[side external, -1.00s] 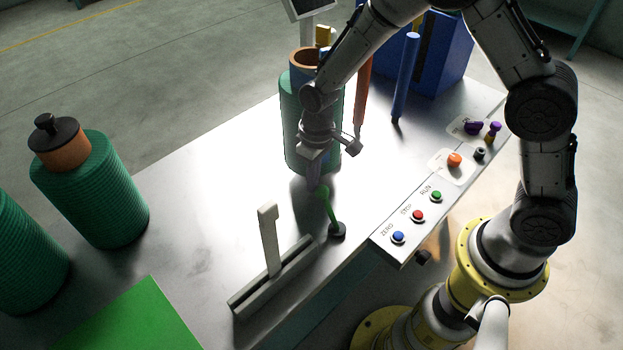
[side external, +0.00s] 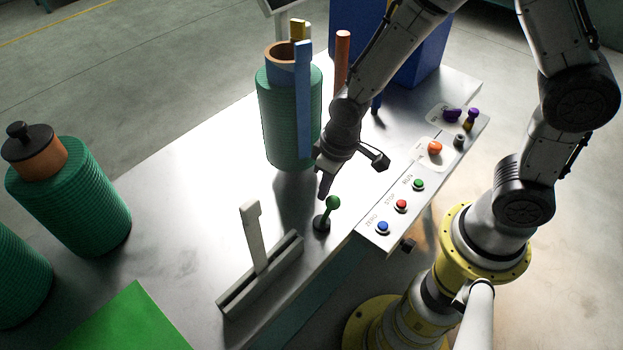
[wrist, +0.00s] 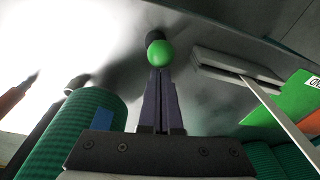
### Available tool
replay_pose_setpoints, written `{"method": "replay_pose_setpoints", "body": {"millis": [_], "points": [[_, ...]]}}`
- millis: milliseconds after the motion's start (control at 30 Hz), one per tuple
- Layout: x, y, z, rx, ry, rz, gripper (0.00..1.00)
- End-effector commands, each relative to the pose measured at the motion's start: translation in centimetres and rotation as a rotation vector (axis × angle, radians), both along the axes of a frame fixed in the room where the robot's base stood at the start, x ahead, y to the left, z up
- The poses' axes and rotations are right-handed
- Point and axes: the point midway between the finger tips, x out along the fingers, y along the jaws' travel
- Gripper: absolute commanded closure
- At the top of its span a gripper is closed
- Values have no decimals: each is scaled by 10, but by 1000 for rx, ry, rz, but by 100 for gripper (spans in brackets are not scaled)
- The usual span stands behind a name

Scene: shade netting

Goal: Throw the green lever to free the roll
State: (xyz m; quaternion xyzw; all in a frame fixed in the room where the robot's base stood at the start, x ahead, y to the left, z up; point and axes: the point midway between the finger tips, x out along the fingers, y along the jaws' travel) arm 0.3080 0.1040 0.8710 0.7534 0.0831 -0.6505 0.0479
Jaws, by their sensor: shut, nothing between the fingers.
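The green lever (side external: 333,202) stands on a small black base on the metal table, its ball knob up and to the right of the base. My gripper (side external: 323,192) is shut and empty, pointing down just above and left of the knob. In the wrist view the knob (wrist: 160,53) shows just beyond my closed fingertips (wrist: 160,76); I cannot tell whether they touch. The green roll (side external: 280,120) stands upright on the table behind my gripper, with an orange-brown core. A blue upright bar (side external: 303,100) stands against its front right side.
A slotted rail (side external: 262,275) with a pale upright handle (side external: 252,235) lies left of the lever. A panel (side external: 378,238) with blue, red and green buttons lies to the right. Other green rolls (side external: 75,205) stand at far left. A green sheet (side external: 130,325) lies in front.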

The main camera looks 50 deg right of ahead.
Motion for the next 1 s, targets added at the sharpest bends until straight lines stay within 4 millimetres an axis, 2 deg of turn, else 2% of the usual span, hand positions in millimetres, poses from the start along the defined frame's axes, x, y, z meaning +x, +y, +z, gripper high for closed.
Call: {"method": "replay_pose_setpoints", "body": {"millis": [100, 500, 1000], "points": [[-16, 0, -2, -1, 4, 3, 100], [-51, -1, -12, -5, 13, 2, 100], [-61, -1, -18, -8, 23, 1, 100]]}}
